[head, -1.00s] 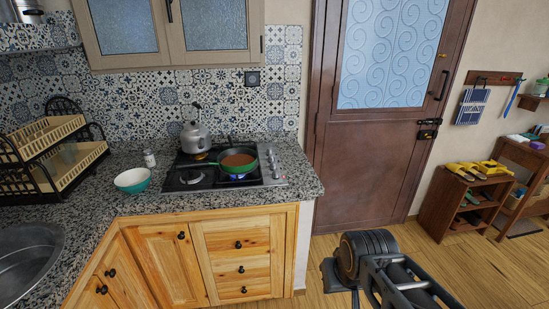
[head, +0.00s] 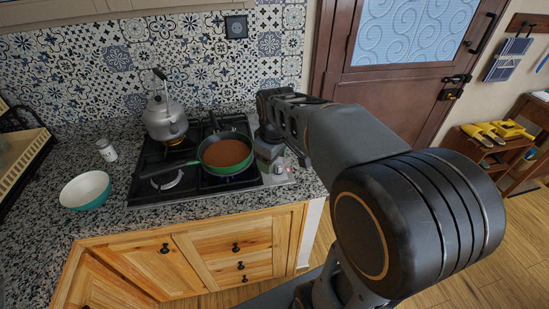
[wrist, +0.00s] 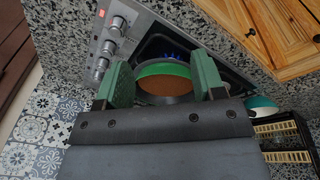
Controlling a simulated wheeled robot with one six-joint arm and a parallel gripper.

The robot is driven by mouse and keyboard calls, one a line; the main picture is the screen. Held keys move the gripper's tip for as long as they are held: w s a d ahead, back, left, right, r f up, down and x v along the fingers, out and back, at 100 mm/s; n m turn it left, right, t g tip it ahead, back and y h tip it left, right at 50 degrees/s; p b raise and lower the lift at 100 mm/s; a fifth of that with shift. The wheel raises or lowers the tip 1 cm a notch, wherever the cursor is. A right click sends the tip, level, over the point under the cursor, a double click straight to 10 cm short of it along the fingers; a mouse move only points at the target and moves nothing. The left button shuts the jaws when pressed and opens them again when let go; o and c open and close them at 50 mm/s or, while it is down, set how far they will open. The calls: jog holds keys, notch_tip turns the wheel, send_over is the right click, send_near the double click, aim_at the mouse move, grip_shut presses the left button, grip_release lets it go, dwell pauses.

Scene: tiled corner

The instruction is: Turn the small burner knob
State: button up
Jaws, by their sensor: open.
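The stove (head: 140,190) is a black hob with a steel strip of knobs on its right side. In the wrist view, several silver knobs (wrist: 108,47) stand in a row on this strip at upper left, with a red mark near one end. I cannot tell which knob belongs to the small burner. My gripper (wrist: 163,75) is open, its green fingers apart with nothing held between them; the pan shows beyond them. The knobs lie to the left of the fingers there, apart from them. In the head view my gripper (head: 269,158) is above the strip and hides part of it.
A green pan (head: 226,152) of brown food sits on the hob, with a blue flame (wrist: 170,55) beside it in the wrist view. A kettle (head: 165,118) stands on a back burner. A white-and-teal bowl (head: 85,190) and a small jar (head: 107,150) are on the counter.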

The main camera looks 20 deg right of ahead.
jog(key=w+d+n+g+p, duration=0.1)
jog(key=w+d+n, duration=0.2)
jog(key=w, duration=0.3)
jog(key=n+g+p, duration=0.1)
jog(key=n+p, duration=0.1)
jog(key=n, duration=0.2)
send_near(278, 164)
jog(key=shift+n, duration=0.3)
notch_tip(278, 164, down, 11)
jog(key=shift+s+d+r+p, duration=0.1)
jog(key=shift+d+p, duration=0.05)
jog(key=shift+p, duration=0.85)
jog(key=shift+c, duration=0.4)
jog(key=c, duration=0.8)
jog(key=shift+c, duration=0.2)
